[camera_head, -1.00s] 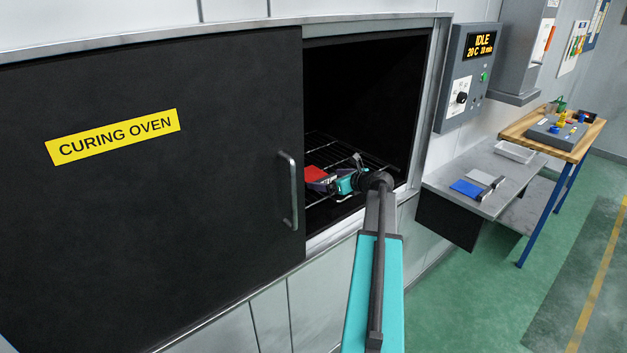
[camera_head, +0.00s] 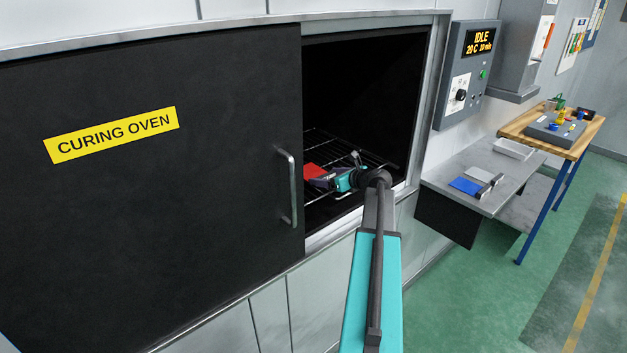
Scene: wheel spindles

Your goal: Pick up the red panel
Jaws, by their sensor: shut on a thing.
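The red panel (camera_head: 315,171) is inside the curing oven at the left of its opening, low by the wire rack (camera_head: 372,161). My gripper (camera_head: 322,181) reaches in through the opening and is shut on the near right edge of the panel. The fingertips are small and dark here, and part of the panel is hidden behind them. I cannot tell whether the panel touches the rack.
The sliding oven door (camera_head: 150,210) covers the left side, with its handle (camera_head: 290,188) close to the opening. A control box (camera_head: 467,75) hangs at right. A grey shelf (camera_head: 455,205) holds a blue panel (camera_head: 466,186) and a white tray (camera_head: 514,149).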

